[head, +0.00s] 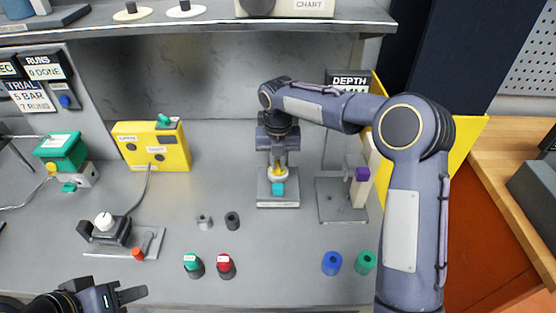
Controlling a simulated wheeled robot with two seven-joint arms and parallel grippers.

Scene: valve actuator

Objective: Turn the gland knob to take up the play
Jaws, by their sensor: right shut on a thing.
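My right gripper (277,168) points straight down over a small fixture (278,202) at the middle of the bench. It is shut on a small yellow part at the top of this fixture, which I take to be the gland knob; the fingers hide most of it. A white round collar and a teal block (278,189) show just below the fingers, above the grey labelled base. My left gripper (128,295) is at the bottom left, over the front of the bench and away from the fixture. Its fingers point right, and their gap is not clear.
A yellow box (152,147) and a green-topped unit (62,152) stand left. Green (193,264), red (226,265) and blue (332,262) knobs stand at the front. A shelf (200,24) overhangs the back.

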